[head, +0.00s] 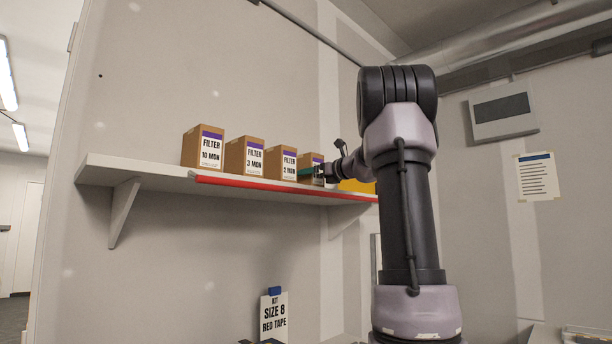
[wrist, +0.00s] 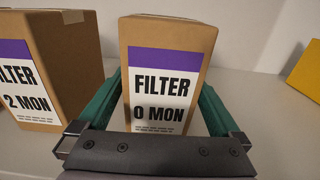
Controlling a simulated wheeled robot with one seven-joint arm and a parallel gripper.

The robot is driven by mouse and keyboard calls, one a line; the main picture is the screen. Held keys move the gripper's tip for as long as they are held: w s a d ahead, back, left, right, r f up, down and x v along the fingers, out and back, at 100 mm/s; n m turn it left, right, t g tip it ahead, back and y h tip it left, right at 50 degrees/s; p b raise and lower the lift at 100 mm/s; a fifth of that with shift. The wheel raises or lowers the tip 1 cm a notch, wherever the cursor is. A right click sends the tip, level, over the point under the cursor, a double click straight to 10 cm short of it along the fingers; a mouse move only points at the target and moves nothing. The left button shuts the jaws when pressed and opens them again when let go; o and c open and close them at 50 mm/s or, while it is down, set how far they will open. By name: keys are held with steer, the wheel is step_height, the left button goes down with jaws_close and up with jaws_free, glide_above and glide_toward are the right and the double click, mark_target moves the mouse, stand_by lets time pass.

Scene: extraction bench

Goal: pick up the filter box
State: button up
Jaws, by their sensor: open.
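Several brown filter boxes stand in a row on the wall shelf. In the head view, left to right, they read 10 MON (head: 203,148), 3 MON (head: 245,156) and 2 MON (head: 283,162); a fourth box (head: 304,160) is partly hidden by my gripper (head: 312,171). In the wrist view this box (wrist: 166,60) reads FILTER 0 MON under a purple band and stands upright. My gripper (wrist: 163,92) is open, with one teal finger on each side of it. Whether the fingers touch it is unclear. The 2 MON box (wrist: 45,70) stands just left.
The white shelf (head: 135,172) has a red strip (head: 260,184) along its front edge. A yellow object (head: 357,187) is right of the boxes, also in the wrist view (wrist: 306,74). Below stands a card (head: 274,318) reading KIT SIZE 8 RED TAPE.

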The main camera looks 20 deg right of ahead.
steer(key=shift+x, duration=0.95)
steer(key=shift+c, duration=0.3)
steer(key=c, duration=1.3)
steer(key=shift+r, duration=0.1)
steer(key=shift+c, duration=0.2)
steer(key=shift+r, duration=0.1)
